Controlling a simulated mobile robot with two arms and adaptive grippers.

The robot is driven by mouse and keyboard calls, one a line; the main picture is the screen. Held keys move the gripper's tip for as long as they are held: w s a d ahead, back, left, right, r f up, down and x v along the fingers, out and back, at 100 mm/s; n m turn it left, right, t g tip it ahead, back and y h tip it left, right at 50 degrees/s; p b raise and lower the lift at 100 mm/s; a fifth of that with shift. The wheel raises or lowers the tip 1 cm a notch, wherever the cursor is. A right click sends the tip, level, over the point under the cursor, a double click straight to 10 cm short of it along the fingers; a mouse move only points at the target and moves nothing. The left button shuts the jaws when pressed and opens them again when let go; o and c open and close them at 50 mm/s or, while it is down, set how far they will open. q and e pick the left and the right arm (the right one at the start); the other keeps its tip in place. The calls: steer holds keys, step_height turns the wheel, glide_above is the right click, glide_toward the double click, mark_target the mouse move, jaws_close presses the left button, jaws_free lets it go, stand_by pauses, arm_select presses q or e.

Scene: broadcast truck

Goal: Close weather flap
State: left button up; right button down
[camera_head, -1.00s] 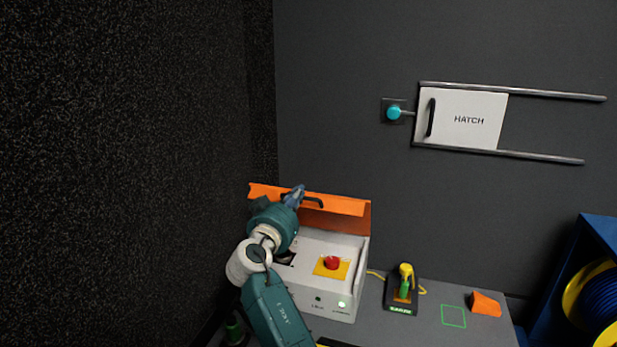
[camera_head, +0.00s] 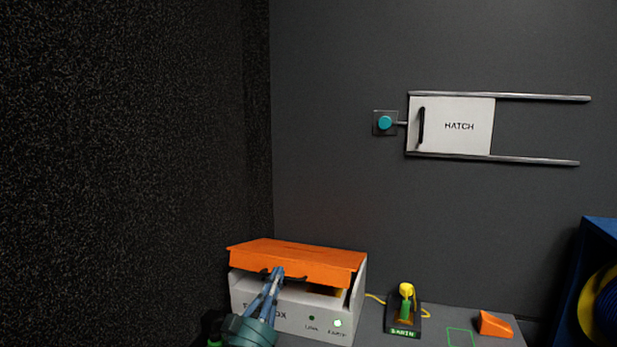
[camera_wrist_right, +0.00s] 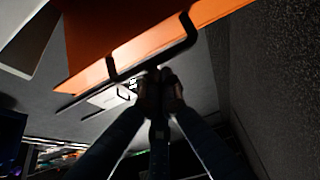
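The orange weather flap (camera_head: 300,258) is hinged on a pale box (camera_head: 293,316). It is tilted down over most of the box top, with a gap under its front edge at the right. My right gripper (camera_head: 275,273) is at the flap's front edge, left of its middle. The right wrist view shows the flap's orange underside or face (camera_wrist_right: 130,40) and its dark bar handle (camera_wrist_right: 155,60). The right fingertips (camera_wrist_right: 160,78) are close together at the bar, seemingly touching it, with nothing clearly between them. My left gripper is out of view.
Right of the box, a yellow-and-green device (camera_head: 405,305) stands on a dark base, with an orange wedge (camera_head: 495,323) farther right. A white hatch panel (camera_head: 455,125) on rails and a teal knob (camera_head: 385,122) are on the wall. A speckled wall closes in at left.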

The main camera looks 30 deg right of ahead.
step_height(320, 180, down, 7)
steer(key=shift+s+a+r, duration=0.15)
steer(key=shift+s+a, duration=0.05)
steer(key=shift+a, duration=0.05)
stand_by(0.5)
